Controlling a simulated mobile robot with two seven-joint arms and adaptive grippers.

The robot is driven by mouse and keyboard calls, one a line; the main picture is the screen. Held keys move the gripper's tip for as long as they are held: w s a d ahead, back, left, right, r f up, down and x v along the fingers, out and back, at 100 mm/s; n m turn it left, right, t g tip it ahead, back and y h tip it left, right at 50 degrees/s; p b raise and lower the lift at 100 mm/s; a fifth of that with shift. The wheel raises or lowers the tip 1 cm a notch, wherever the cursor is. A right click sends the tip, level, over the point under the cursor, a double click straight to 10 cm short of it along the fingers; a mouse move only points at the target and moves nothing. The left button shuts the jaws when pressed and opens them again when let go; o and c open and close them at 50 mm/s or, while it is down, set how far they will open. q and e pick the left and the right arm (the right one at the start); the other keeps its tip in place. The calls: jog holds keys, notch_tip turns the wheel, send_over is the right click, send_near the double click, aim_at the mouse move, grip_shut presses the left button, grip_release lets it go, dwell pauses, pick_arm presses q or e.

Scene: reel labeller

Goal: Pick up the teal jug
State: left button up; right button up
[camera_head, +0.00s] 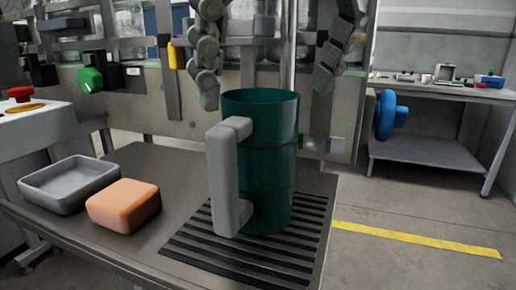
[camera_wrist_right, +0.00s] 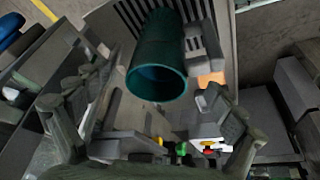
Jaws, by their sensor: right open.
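The teal jug (camera_head: 275,165) stands upright on a dark slatted grate (camera_head: 185,245) on the metal table, its grey handle (camera_head: 222,180) turned to the left front. In the right wrist view the jug (camera_wrist_right: 157,65) shows with its open rim towards the camera. My right gripper (camera_head: 272,75) is open, its two fingers spread at the top of the head view, above and to either side of the jug. In the wrist view the open fingers (camera_wrist_right: 132,103) are on both sides of the jug's rim and hold nothing. My left gripper is not in view.
An orange block (camera_head: 124,205) and a grey tray (camera_head: 70,184) lie on the table left of the jug. A machine frame with a green knob (camera_head: 90,80) stands behind. A red button (camera_head: 21,93) is at far left. Floor with a yellow line (camera_head: 415,238) is at right.

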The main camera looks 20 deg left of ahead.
aim_at(255, 145)
jog(key=shift+w+a+f, duration=0.25)
jog(key=shift+w+f, duration=0.15)
jog(key=shift+a+f, duration=0.2)
jog(key=shift+f, duration=0.6)
jog(key=x, duration=0.5)
jog(key=shift+w+a+f, duration=0.1)
jog(key=c, duration=1.8)
